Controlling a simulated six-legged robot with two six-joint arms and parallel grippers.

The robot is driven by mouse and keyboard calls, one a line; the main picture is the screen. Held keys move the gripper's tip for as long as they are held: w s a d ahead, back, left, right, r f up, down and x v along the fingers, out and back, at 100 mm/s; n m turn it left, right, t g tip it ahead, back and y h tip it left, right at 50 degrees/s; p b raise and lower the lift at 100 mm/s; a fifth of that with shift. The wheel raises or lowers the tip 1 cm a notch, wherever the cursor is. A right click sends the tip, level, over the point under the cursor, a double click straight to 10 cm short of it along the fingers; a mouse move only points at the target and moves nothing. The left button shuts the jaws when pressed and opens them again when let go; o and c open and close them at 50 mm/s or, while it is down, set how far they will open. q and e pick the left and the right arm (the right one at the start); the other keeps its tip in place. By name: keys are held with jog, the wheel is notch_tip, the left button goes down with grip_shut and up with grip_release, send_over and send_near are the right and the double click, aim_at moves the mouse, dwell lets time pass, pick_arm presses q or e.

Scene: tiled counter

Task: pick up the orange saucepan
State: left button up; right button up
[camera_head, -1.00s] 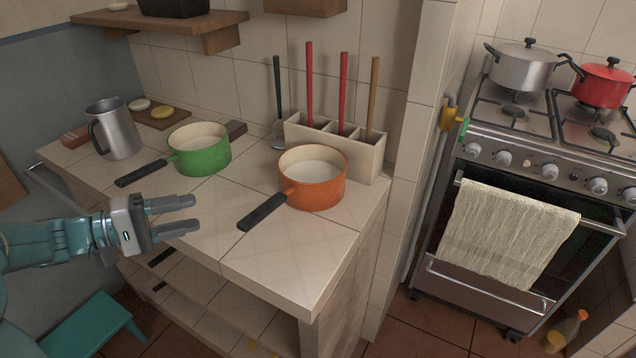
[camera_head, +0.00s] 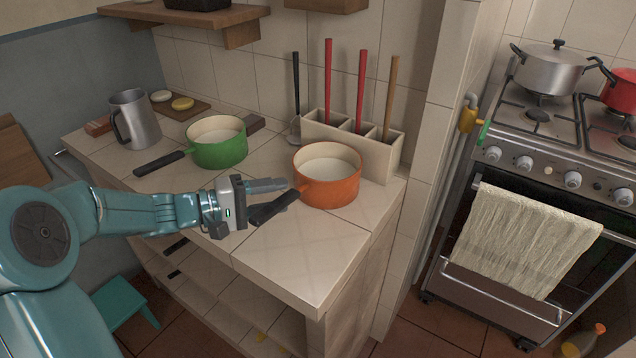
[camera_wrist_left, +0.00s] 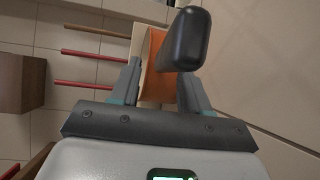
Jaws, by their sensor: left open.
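The orange saucepan (camera_head: 327,191) stands upright on the tiled counter, its black handle (camera_head: 274,206) pointing to the front left. My left gripper (camera_head: 276,192) is open at the handle, with one finger seen behind it and the handle covering part of the gripper. In the left wrist view the two fingers (camera_wrist_left: 158,85) are apart, with the black handle end (camera_wrist_left: 186,40) large and close, near the right finger. Part of the orange pan (camera_wrist_left: 154,68) shows beyond, between the fingers. I cannot tell whether the fingers touch the handle. My right gripper is not in view.
A green saucepan (camera_head: 218,152) stands to the left, its handle pointing left. A utensil box (camera_head: 375,152) with upright long handles is right behind the orange pan. A metal pitcher (camera_head: 138,120) stands at the back left. The front right counter (camera_head: 305,262) is clear.

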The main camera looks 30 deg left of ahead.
aim_at(306, 192)
pick_arm(q)
jog(key=x, duration=0.2)
jog(key=shift+w+d+f, duration=0.1)
jog(key=shift+w+d, duration=0.1)
jog(key=shift+w, duration=0.05)
grip_shut()
dwell(1.2)
